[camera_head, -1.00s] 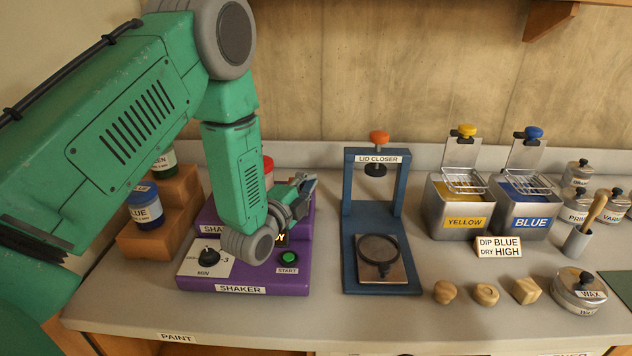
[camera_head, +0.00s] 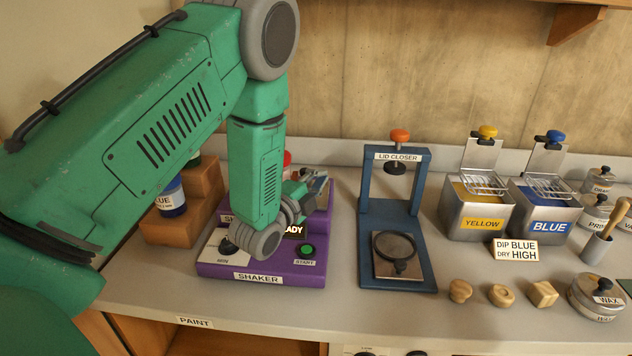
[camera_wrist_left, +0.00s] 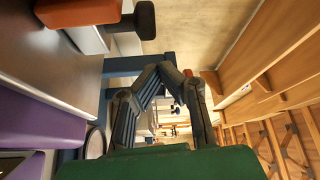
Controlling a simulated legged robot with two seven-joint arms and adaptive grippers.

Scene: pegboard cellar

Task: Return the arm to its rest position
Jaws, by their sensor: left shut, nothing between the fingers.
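My left arm, green with grey joints, comes in from the left in the head view and bends down over the purple shaker (camera_head: 262,271). My left gripper (camera_head: 318,174) is partly hidden behind the wrist, above the back right of the shaker, and points away. In the left wrist view its two dark fingers (camera_wrist_left: 172,72) come together at the tips, with nothing held. Beyond them part of the blue lid closer (camera_wrist_left: 118,64) shows. My right gripper is not in view.
The lid closer (camera_head: 366,235) stands right of the shaker. Further right are the yellow tin (camera_head: 477,223), blue tin (camera_head: 546,226), several wooden pieces and the wax tin (camera_head: 597,297). Wooden steps (camera_head: 165,228) with paint pots stand left, partly behind my arm. A shelf (camera_head: 575,22) hangs at upper right.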

